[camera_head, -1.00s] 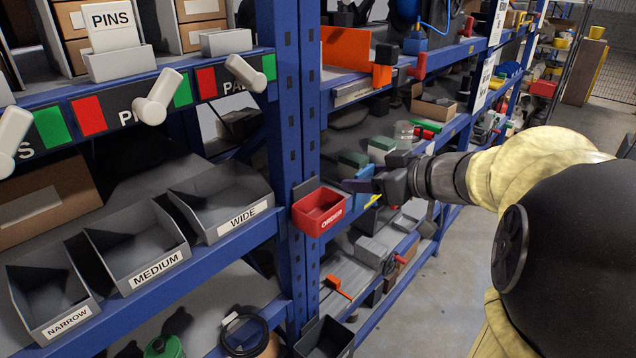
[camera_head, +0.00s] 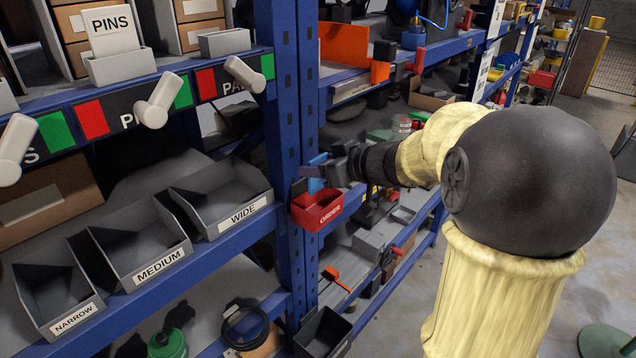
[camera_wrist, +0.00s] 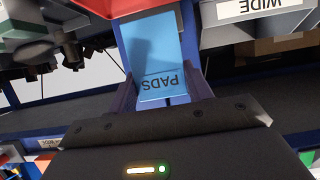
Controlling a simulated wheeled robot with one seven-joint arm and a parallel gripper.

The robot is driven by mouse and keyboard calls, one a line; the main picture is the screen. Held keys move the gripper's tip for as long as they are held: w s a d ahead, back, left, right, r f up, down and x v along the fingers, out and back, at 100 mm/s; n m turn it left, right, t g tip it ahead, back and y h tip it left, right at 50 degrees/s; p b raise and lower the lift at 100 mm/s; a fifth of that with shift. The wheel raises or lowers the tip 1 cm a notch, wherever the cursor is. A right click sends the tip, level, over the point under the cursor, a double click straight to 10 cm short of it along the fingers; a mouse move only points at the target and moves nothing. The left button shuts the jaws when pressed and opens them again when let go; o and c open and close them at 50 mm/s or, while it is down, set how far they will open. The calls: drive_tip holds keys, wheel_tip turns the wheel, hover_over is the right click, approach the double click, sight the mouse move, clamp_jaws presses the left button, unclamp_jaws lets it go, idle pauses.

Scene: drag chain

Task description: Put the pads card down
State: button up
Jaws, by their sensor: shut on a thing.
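The pads card is a light blue card (camera_wrist: 158,62) marked PADS, upside down in the wrist view. My gripper (camera_wrist: 160,88) is shut on it, one finger along each side. The card's far end reaches to the red ORDER box. In the head view the card (camera_head: 316,184) shows as a small blue patch at my gripper (camera_head: 324,173), just above the back of the red ORDER box (camera_head: 318,212) on the blue post. I cannot tell whether the card is inside the box or touching it.
Grey bins marked WIDE (camera_head: 240,216), MEDIUM (camera_head: 158,266) and NARROW (camera_head: 72,318) stand on the shelf left of the post. Above them are a PINS card (camera_head: 110,28) in a holder and an empty grey holder (camera_head: 225,43).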

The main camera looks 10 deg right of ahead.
sight(319, 187)
wheel_tip(319, 187, down, 4)
drive_tip(key=shift+r, duration=0.1)
drive_tip(key=shift+w+a+f, duration=0.1)
drive_tip(key=shift+w+f, duration=0.1)
drive_tip(key=shift+f, duration=0.3)
drive_tip(key=shift+s, duration=0.1)
drive_tip(key=shift+f, duration=0.35)
drive_tip(key=shift+f, duration=0.25)
drive_tip(key=o, duration=0.9)
drive_tip(key=shift+o, duration=0.2)
